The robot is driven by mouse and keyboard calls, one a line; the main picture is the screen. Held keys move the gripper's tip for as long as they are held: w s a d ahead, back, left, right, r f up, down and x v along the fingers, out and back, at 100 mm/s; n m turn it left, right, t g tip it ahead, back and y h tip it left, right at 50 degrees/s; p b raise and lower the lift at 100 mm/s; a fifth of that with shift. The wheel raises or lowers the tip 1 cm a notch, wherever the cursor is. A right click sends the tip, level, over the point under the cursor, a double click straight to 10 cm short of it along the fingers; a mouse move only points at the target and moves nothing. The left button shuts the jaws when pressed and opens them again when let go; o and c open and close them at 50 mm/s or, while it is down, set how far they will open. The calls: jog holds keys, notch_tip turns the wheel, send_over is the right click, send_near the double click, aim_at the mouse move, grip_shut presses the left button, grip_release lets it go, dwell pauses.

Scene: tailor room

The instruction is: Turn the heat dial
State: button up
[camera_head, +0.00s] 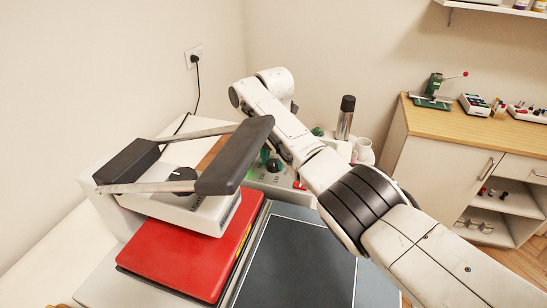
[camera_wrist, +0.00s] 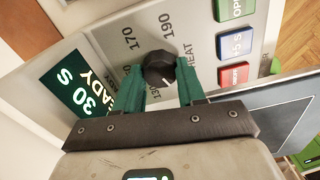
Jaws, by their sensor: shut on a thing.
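The black heat dial (camera_wrist: 158,66) sits on the grey control panel, with printed numbers such as 170 and 190 around it and the word HEAT beside it. My gripper (camera_wrist: 160,78) has its two green fingers on either side of the dial and is shut on it. A small light mark shows on the dial, but its exact setting is hard to read. In the head view the dial (camera_head: 274,165) is a small black knob on the panel behind the press handle.
A green-lit display (camera_wrist: 78,88) reads 30 S and READY. Green, blue and red buttons (camera_wrist: 235,45) lie right of the dial. The press's black handle (camera_head: 235,156) and red plate (camera_head: 188,256) stand left of my arm. A flask (camera_head: 345,118) stands behind it.

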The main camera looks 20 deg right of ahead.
jog(key=m+p, duration=0.1)
jog(key=m, duration=0.4)
jog(key=shift+r, duration=0.1)
jog(key=m, duration=0.5)
jog(key=shift+m+p, duration=0.35)
jog(key=shift+m, duration=0.05)
jog(key=m, duration=1.1)
jog(key=shift+w, duration=0.1)
jog(key=o, duration=1.1)
jog(key=shift+c, duration=0.2)
